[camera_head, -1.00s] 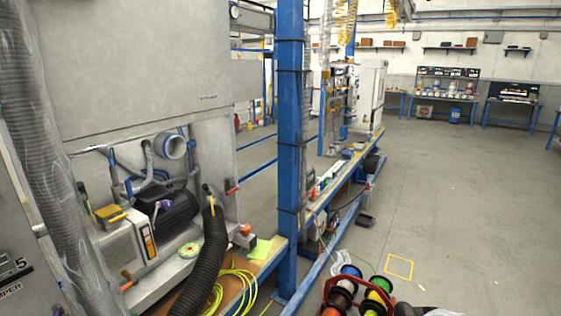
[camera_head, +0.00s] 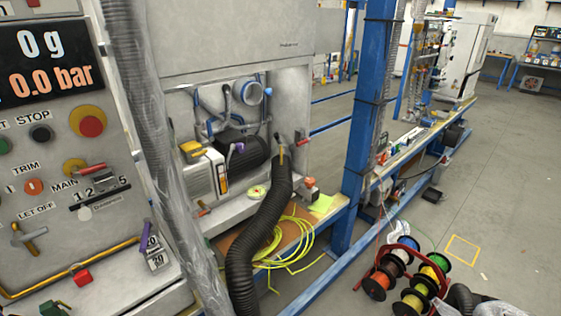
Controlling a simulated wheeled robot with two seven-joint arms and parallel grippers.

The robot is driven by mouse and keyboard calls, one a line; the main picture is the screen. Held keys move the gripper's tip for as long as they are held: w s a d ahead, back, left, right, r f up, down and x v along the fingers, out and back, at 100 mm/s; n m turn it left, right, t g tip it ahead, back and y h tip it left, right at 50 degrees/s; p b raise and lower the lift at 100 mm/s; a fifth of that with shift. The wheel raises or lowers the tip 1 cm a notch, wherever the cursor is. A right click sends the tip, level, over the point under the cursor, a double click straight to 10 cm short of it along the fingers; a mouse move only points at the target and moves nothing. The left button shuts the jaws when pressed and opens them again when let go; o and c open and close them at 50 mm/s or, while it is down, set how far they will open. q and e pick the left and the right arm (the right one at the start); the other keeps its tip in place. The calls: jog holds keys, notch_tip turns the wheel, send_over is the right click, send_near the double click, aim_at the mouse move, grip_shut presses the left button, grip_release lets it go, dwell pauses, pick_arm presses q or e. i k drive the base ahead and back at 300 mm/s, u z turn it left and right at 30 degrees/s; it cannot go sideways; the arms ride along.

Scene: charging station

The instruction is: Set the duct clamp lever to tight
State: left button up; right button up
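A black corrugated duct (camera_head: 265,230) rises from the floor to the machine's open bay. At its top end is a small upright lever with a yellow part (camera_head: 281,153), which looks like the duct clamp lever. It is too small to tell its exact setting. A dark knob tops it, close to the machine's right-hand post. Neither of my grippers is in view.
A control panel (camera_head: 60,140) with buttons and levers stands at left. A clear-wrapped pipe (camera_head: 150,130) runs down before the bay. Yellow cable (camera_head: 290,240) lies by the duct. A blue post (camera_head: 368,120) and cable reels (camera_head: 408,275) stand right. Floor farther right is free.

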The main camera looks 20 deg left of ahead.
aim_at(305, 139)
jog(key=z, duration=0.25)
jog(key=i, duration=1.55)
jog(key=u, duration=2.3)
